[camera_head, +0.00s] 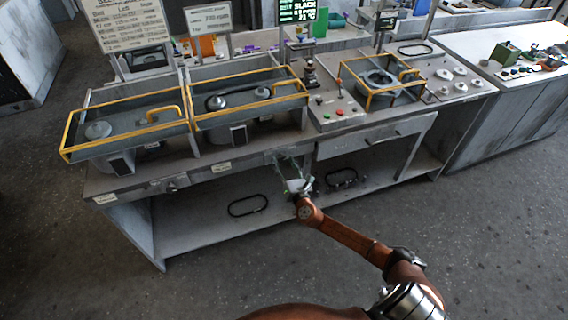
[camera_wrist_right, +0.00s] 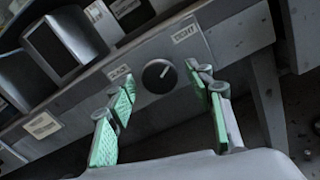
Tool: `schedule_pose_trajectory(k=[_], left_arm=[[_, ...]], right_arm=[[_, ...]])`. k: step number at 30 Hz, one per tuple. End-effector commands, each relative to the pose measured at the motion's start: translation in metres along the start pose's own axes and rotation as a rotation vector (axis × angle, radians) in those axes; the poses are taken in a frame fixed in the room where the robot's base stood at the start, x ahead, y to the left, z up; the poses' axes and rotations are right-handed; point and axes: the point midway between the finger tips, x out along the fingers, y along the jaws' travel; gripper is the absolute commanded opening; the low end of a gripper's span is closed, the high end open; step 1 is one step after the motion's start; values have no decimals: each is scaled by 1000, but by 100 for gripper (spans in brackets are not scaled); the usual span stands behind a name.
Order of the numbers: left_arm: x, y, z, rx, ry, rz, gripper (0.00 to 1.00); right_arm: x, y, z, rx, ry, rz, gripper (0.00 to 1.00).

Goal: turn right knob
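The right knob (camera_wrist_right: 159,75) is a round black dial with a light pointer line, on the grey front panel of the bench, between two small white labels. In the wrist view it sits between and beyond the green-padded fingers of my right gripper (camera_wrist_right: 162,108). The fingers are spread wide, one at each side, with no contact visible. In the head view my right gripper (camera_head: 291,168) is at the bench front, below the yellow-railed bays, and the knob cannot be made out behind it. My left gripper is not in view.
The grey bench (camera_head: 335,150) carries yellow-railed bays and a control panel (camera_head: 335,110) with buttons. A drawer (camera_head: 370,137) is right of my gripper. A lower shelf (camera_head: 205,225) lies below. The floor in front is clear.

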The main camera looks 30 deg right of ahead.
Motion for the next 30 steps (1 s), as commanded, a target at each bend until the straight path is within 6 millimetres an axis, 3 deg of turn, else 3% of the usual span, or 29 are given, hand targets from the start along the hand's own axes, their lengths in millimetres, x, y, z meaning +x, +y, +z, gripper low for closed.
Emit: schedule_pose_trajectory(k=[17,30], left_arm=[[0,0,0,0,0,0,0],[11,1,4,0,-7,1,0]], right_arm=[[0,0,0,0,0,0,8],[-1,-1,-3,95,1,-1,6]])
